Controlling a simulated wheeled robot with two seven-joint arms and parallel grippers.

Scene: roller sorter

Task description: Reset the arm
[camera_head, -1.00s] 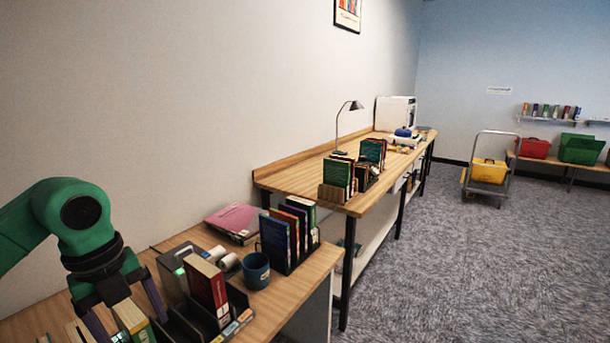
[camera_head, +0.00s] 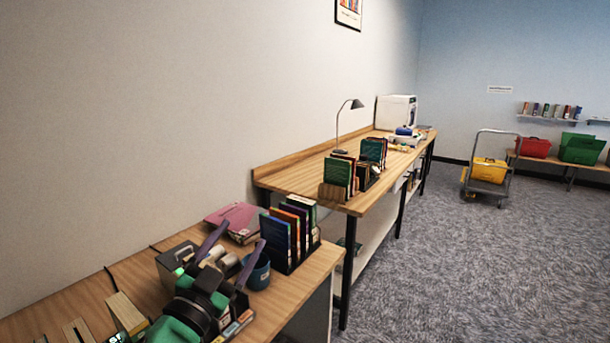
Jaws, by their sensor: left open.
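My right gripper is not in view.
A rack of upright books (camera_head: 287,238) and a pink folder (camera_head: 234,220) lie beyond the gripper. A pale book (camera_head: 126,314) is at the desk's left. A longer wooden table (camera_head: 300,174) with a lamp (camera_head: 340,125) stands farther off. Carpet (camera_head: 450,270) at right is clear.

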